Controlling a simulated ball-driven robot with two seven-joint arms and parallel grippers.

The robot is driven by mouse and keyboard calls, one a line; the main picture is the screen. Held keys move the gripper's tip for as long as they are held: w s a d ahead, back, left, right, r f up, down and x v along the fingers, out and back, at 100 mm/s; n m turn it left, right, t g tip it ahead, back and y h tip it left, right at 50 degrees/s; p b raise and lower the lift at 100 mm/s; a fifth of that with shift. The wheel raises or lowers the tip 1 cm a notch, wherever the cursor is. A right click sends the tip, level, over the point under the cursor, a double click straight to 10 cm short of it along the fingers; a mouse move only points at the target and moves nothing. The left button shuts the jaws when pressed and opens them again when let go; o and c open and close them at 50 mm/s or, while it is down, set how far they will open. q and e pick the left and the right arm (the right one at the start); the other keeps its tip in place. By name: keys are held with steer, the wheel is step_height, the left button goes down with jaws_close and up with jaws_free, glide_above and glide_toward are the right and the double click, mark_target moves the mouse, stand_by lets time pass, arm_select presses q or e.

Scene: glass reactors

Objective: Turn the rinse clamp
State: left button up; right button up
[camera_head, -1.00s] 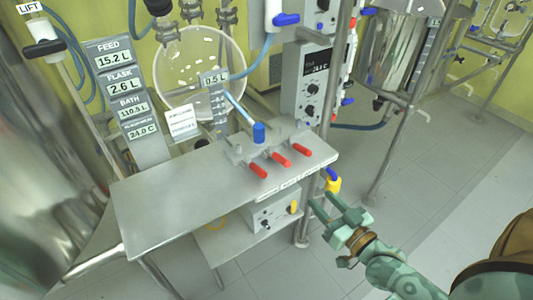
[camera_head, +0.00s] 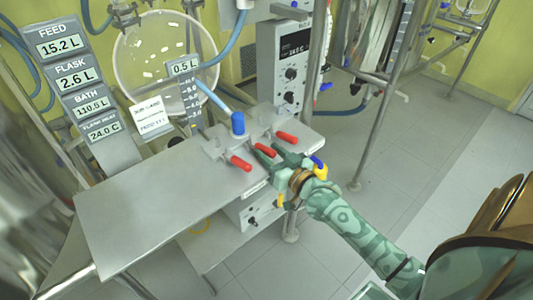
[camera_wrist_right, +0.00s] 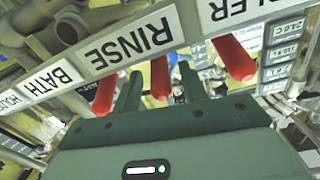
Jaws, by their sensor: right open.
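Three red clamp handles stick out along the shelf's front edge. The rinse clamp, the middle red handle (camera_wrist_right: 160,75), shows in the right wrist view near the RINSE label (camera_wrist_right: 130,42). My right gripper (camera_head: 272,153) is open at the middle handle in the head view and largely hides it there. In the right wrist view my right gripper (camera_wrist_right: 160,90) has one finger on each side of this handle. Contact cannot be told. My left gripper is not in view.
The left red handle (camera_head: 241,163) and right red handle (camera_head: 287,138) flank the gripper closely. A blue knob (camera_head: 238,123) stands behind them on the metal shelf (camera_head: 150,205). A yellow-and-blue valve (camera_head: 319,168) is just right of the gripper. The shelf's left part is clear.

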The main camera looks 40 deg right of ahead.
steer(key=shift+w, duration=0.6)
